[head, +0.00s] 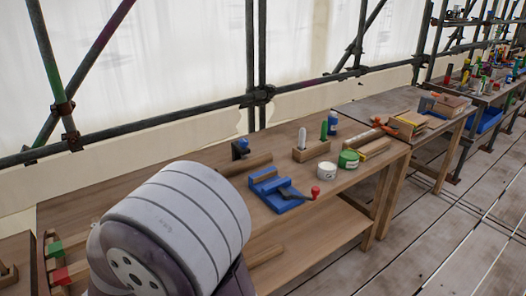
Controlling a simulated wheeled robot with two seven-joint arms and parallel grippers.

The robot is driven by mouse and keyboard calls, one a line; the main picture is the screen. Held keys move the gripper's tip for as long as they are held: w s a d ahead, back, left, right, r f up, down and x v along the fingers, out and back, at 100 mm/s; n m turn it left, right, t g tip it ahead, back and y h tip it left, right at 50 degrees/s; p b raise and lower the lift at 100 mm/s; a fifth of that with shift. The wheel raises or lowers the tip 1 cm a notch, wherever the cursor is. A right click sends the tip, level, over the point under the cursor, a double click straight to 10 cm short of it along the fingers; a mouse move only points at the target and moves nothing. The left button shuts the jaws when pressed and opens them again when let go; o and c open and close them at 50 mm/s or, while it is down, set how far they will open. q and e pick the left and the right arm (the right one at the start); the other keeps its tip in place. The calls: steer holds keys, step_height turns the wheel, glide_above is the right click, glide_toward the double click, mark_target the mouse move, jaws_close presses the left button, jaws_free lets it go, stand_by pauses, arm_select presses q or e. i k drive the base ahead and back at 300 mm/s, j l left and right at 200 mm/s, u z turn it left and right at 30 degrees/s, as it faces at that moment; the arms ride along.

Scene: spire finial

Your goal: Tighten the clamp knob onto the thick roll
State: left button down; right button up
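A blue clamp or vise (275,190) with a red ball knob (315,191) on a dark handle sits on the wooden bench. Behind it, to the left, a wooden roll (250,163) lies on the bench. A small dark blue piece with a round knob (240,148) stands at that roll; I cannot tell whether it touches it. Another light roll (362,138) lies farther right, and I cannot tell which is the thick one. Neither of my grippers is in view. My own arm link hides the bench's left front.
A white tub (327,171), a green tub (348,159), a wooden block (310,151) and a blue bottle (332,122) stand on the bench (232,196). More benches with tools continue right. Scaffold poles (256,70) rise behind. Floor at right is clear.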

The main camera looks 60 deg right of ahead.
mark_target(243, 144)
steer(key=z, duration=2.05)
